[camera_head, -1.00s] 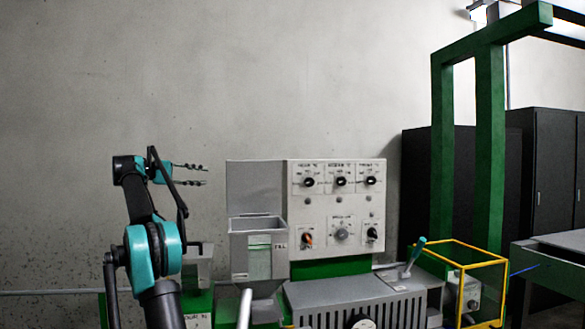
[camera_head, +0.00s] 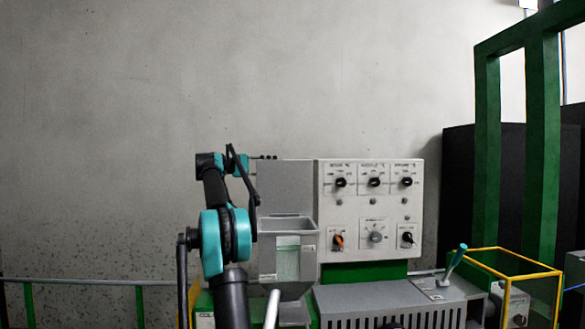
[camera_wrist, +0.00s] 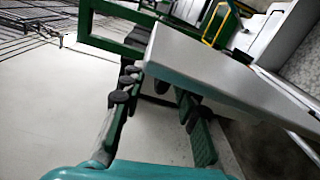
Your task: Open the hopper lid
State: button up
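The hopper (camera_head: 287,234) is a grey box with a light window, left of the control panel. Its grey lid (camera_head: 287,187) stands upright at the back of the box, so the hopper shows open. My gripper (camera_head: 267,157) is at the lid's upper left; a finger shows just above the top edge and the rest is hidden behind the lid and my arm. In the wrist view my gripper (camera_wrist: 158,82) has its two fingers apart, with nothing seen held. The lid (camera_wrist: 225,70) crosses in front of the right finger there; whether they touch cannot be told.
The white control panel (camera_head: 370,205) with several knobs stands right of the hopper. A grey slotted housing (camera_head: 395,300) with a teal-handled lever (camera_head: 456,262) is in front. A yellow-framed box (camera_head: 520,283) and a green frame (camera_head: 543,140) stand right. Bare wall lies left.

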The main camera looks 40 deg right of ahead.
aim_at(292, 166)
jog(key=x, duration=0.6)
jog(key=shift+s+d, duration=0.15)
jog(key=shift+d, duration=0.15)
jog(key=shift+c, duration=0.6)
grip_shut()
